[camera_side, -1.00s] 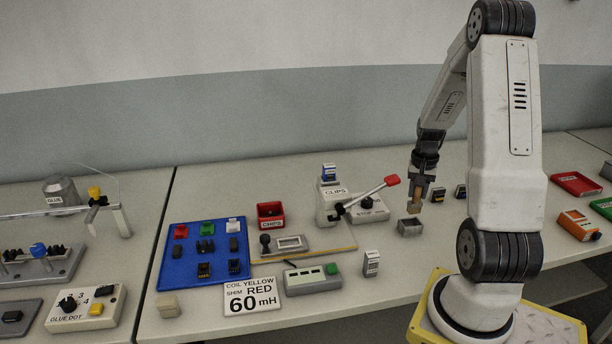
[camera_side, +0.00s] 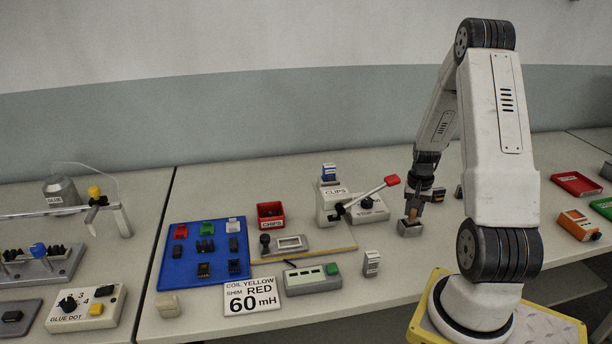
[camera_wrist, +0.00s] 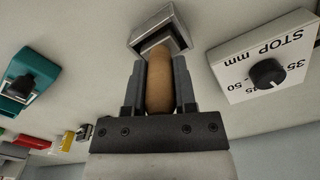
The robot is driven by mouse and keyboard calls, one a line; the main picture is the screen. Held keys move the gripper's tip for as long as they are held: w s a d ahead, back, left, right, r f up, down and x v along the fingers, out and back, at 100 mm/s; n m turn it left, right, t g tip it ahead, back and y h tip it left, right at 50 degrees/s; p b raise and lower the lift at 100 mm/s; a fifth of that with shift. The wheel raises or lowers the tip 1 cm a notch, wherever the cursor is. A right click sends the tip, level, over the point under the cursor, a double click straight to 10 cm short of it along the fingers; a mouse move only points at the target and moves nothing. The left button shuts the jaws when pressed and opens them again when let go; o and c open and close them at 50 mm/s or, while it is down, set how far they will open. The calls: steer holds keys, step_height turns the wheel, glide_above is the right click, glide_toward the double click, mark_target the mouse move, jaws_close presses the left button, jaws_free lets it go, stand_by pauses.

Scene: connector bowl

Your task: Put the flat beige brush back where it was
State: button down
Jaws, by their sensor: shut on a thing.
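The flat beige brush (camera_wrist: 159,82) stands between the two fingers of my gripper (camera_wrist: 159,85), which is shut on it. In the side view the brush (camera_side: 412,214) shows as a small tan piece under my gripper (camera_side: 413,205). Its lower end is at the mouth of a small grey metal holder (camera_side: 410,230) on the table. In the wrist view the holder (camera_wrist: 146,20) is just beyond the brush tip, and the tip reaches its opening. How deep the tip sits inside cannot be told.
The STOP mm box (camera_wrist: 265,58) with a black knob is close by. The clip press with its red-handled lever (camera_side: 391,180) stands left of my gripper. Bare table lies around the holder.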

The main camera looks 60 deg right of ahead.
steer(key=shift+f, duration=0.1)
steer(key=shift+c, duration=2.1)
jaws_free()
steer(key=shift+r, duration=6.15)
